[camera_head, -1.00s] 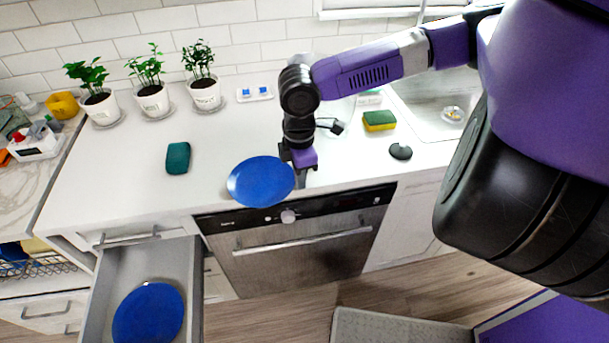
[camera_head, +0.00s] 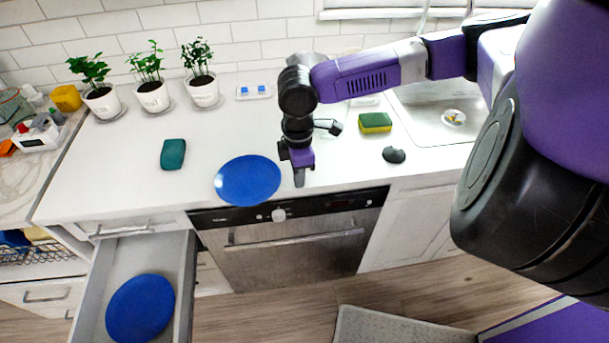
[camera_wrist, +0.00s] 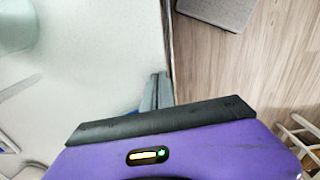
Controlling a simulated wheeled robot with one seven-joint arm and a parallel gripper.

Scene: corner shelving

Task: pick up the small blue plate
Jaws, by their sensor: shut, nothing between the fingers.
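One blue plate (camera_head: 248,181) lies on the white counter near its front edge. Another blue plate (camera_head: 140,308) lies in the open drawer below. I cannot tell surely which is the smaller. My gripper (camera_head: 299,180) points down just right of the counter plate, near the counter's front edge, with a narrow gap between them. Its fingers are shut and empty. In the wrist view the closed fingers (camera_wrist: 157,92) show over the counter edge, and a sliver of blue shows beside them, mostly hidden by the gripper body.
The open drawer (camera_head: 187,285) juts out at lower left. A green cloth-like item (camera_head: 173,154) lies left of the counter plate. A sponge (camera_head: 375,122), a dark round item (camera_head: 394,155) and the sink (camera_head: 430,120) are at right. Potted plants (camera_head: 152,95) stand at the back.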

